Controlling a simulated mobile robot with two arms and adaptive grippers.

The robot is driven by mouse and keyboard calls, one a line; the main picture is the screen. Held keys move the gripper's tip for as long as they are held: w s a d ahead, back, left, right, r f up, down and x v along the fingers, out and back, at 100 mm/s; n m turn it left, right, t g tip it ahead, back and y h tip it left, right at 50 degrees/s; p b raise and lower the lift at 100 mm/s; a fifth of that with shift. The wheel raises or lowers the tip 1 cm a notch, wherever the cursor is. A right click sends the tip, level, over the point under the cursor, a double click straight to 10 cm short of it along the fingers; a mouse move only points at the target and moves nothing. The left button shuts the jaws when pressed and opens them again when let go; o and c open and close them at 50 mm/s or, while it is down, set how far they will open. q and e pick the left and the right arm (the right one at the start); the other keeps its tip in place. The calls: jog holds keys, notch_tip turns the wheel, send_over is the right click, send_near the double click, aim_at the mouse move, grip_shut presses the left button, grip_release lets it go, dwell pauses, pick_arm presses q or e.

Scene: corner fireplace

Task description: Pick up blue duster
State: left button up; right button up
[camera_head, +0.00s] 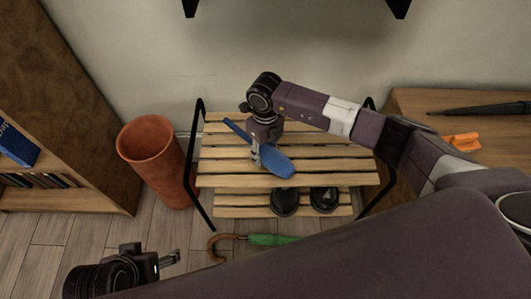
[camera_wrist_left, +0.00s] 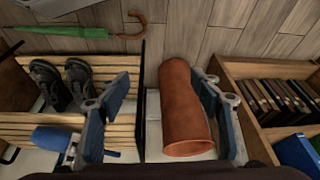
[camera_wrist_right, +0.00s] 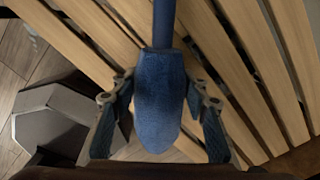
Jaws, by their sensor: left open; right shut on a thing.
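The blue duster (camera_head: 278,163) lies across the top slats of a wooden shoe bench (camera_head: 330,179), its thin handle toward the back left and its head toward the front right. My right gripper (camera_head: 256,156) is above the bench at the duster, where the handle meets the head. In the right wrist view the duster (camera_wrist_right: 159,105) sits between the fingers of my right gripper (camera_wrist_right: 160,105), which is shut on it. The duster looks close to the slats; I cannot tell whether it touches them. My left gripper (camera_head: 170,258) is open and empty at the lower left, away from the bench.
A terracotta pot (camera_head: 155,160) stands left of the bench, beside a bookshelf (camera_head: 85,110). Dark shoes (camera_head: 285,202) sit on the lower shelf. A green umbrella (camera_head: 272,240) lies on the floor in front. A wooden surface at right holds a black umbrella (camera_head: 480,109) and an orange item (camera_head: 463,142).

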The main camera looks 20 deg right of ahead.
notch_tip(320, 180, up, 2)
jog(key=shift+w+r, duration=0.1)
jog(key=shift+r, duration=0.05)
notch_tip(320, 180, up, 7)
jog(key=shift+r+p, duration=0.1)
jog(key=shift+p, duration=0.9)
pick_arm(q)
jog(key=shift+g, duration=0.4)
notch_tip(320, 180, down, 4)
jog(key=shift+f+p, duration=0.1)
jog(key=shift+p, duration=0.5)
pick_arm(e)
notch_tip(320, 180, up, 9)
